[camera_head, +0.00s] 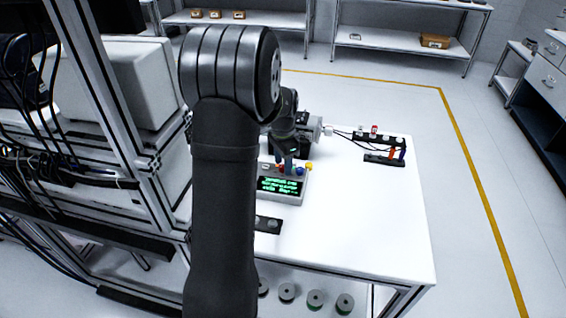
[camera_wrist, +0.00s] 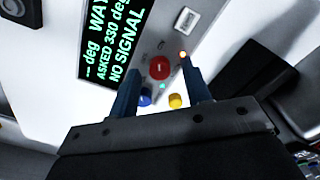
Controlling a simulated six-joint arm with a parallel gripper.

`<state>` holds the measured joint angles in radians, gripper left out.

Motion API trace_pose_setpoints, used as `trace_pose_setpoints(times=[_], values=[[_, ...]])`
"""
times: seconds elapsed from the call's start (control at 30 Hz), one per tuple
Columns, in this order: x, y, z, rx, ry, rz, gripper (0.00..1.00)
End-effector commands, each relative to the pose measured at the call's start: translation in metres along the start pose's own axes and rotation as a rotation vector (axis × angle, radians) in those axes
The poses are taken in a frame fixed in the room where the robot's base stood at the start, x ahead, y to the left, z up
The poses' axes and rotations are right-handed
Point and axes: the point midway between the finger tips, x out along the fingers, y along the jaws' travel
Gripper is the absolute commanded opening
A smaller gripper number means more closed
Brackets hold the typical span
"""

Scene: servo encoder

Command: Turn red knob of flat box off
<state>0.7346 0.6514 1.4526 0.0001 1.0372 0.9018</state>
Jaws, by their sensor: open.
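The flat box (camera_head: 291,198) is light grey with a dark screen of green text, and stands on the white table in the head view. In the wrist view its red knob (camera_wrist: 159,67) is round and lies between the two blue fingers of my gripper (camera_wrist: 161,65). The fingers are apart, with visible gaps on both sides of the knob. A blue knob (camera_wrist: 145,97) and a yellow knob (camera_wrist: 176,100) sit nearer my gripper's palm. In the head view my gripper (camera_head: 288,165) is over the box's knobs, and my arm hides part of the scene.
The screen (camera_wrist: 113,35) reads "ASKED 330 deg" and "NO SIGNAL". A small orange light (camera_wrist: 183,54) shows beside the red knob. A dark rack (camera_head: 384,158) with small parts stands at the table's back right. The table's front right (camera_head: 370,230) is clear.

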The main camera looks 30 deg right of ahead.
Motion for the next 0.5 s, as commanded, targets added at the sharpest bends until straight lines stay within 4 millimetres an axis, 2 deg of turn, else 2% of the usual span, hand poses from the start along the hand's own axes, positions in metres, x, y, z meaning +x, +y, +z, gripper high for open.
trace_pose_setpoints(times=[0.3,0.37,0.5], values=[[0.0036,0.0001,0.0001,0.0,0.0,0.0,0.44],[0.0035,0.0001,0.0001,0.0,0.0,0.0,0.34],[0.0033,0.0001,0.0001,0.0,0.0,0.0,0.07]])
